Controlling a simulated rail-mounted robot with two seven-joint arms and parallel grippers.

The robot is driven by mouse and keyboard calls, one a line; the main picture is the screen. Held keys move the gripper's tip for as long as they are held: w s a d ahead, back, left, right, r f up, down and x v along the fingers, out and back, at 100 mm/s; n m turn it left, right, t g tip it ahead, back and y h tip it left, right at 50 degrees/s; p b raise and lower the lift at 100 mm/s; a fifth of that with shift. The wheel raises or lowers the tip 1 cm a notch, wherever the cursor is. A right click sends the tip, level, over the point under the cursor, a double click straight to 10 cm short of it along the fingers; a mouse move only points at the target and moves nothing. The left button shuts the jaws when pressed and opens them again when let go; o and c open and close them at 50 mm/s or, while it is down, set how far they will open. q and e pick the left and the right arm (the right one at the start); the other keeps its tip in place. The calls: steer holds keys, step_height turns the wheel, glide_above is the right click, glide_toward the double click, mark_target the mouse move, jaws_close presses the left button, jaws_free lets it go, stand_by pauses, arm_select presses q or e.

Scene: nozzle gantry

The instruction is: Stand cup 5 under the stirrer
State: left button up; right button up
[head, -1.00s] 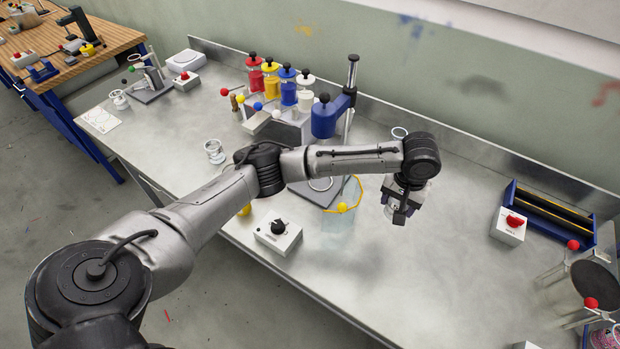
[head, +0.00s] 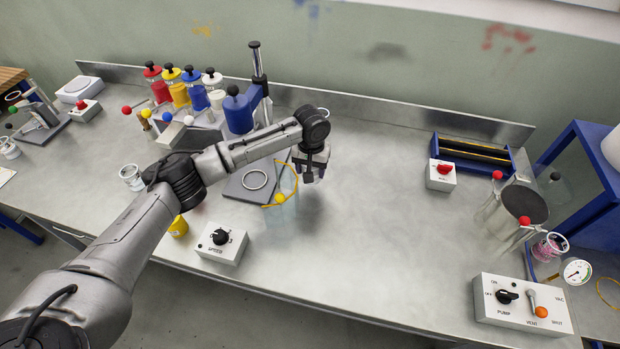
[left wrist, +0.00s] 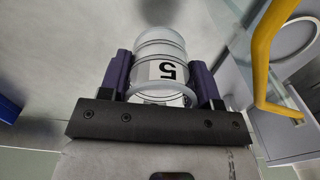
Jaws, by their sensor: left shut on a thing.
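My left gripper (head: 312,172) is shut on cup 5 (left wrist: 160,52), a clear cup with a white label marked 5, in the left wrist view. The fingers (left wrist: 160,82) hold it from both sides. In the head view the gripper and arm hide most of the cup. The stirrer (head: 238,113) is a blue head on a dark post, to the left of my gripper. Its grey base (head: 236,188) carries a white ring (head: 255,180). A clear guard with a yellow frame (head: 294,178) stands between the ring and my gripper. My right gripper is not in view.
A glass cup (head: 131,177) stands left of the stirrer. Coloured dispensers (head: 180,90) stand behind. The bench right of my gripper is clear up to a red-knob box (head: 441,175).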

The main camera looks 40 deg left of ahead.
arm_select(q)
steer(key=shift+a+f, duration=0.15)
steer(key=shift+f+b, duration=0.55)
steer(key=shift+f, duration=1.4)
steer(key=o, duration=1.1)
steer(key=shift+f, duration=0.15)
steer(key=shift+c, duration=0.2)
step_height(320, 180, up, 11)
steer(key=p, duration=0.2)
steer(key=shift+r+p, duration=0.2)
steer(key=shift+p, duration=0.15)
steer(key=shift+r, duration=0.5)
steer(key=shift+c, duration=1.2)
